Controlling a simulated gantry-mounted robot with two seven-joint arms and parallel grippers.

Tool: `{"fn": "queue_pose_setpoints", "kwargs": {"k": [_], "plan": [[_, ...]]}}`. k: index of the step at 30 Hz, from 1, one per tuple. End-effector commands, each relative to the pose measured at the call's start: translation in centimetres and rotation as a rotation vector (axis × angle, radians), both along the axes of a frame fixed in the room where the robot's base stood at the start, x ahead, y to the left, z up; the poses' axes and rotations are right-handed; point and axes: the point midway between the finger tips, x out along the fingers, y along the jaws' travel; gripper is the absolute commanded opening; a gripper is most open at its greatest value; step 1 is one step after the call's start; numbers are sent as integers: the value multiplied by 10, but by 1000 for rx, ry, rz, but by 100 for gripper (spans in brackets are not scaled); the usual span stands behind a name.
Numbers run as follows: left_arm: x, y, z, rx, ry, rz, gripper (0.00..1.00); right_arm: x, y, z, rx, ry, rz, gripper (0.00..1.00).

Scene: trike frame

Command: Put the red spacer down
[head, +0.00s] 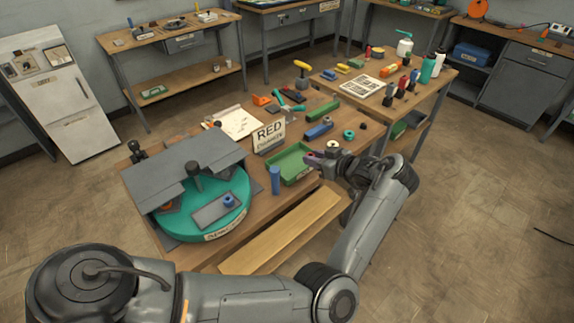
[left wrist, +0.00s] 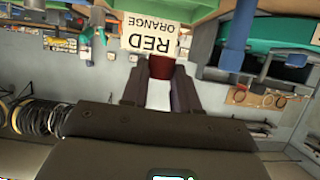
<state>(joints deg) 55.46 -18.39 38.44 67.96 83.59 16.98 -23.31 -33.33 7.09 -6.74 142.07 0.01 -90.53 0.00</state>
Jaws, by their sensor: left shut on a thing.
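My left gripper (head: 316,157) is at the right end of the green tray (head: 292,166), above the workbench. Its fingers are shut on the red spacer, a dark red piece (left wrist: 161,67) between the fingertips in the left wrist view. In the head view the spacer is small and hard to make out at the fingertips. A white sign reading RED (head: 268,135), with a smaller second line, stands behind the tray; it shows upside down in the left wrist view (left wrist: 150,37). My right gripper is not in view.
A teal turntable (head: 238,212) with grey panels stands at the left of the bench. A blue upright cylinder (head: 275,180) stands between it and the tray. A wooden board (head: 285,229) lies along the front. Blue and green blocks (head: 322,110) and small parts lie behind the gripper.

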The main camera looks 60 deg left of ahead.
Motion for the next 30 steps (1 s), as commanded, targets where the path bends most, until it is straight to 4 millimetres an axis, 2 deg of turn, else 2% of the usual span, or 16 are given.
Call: {"fn": "queue_pose_setpoints", "kwargs": {"k": [6, 13, 18, 23, 30], "plan": [[-21, 43, -30, 6, 3, 4, 1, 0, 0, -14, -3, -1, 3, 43], [-35, 76, -50, 3, 1, 1, 1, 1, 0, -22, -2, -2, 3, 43], [-40, 86, -57, 1, 1, 1, 1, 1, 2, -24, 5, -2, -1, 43], [-40, 87, -63, 1, 2, -1, 1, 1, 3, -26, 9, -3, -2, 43], [-40, 87, -92, 1, 2, -1, 1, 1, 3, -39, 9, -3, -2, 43]]}}
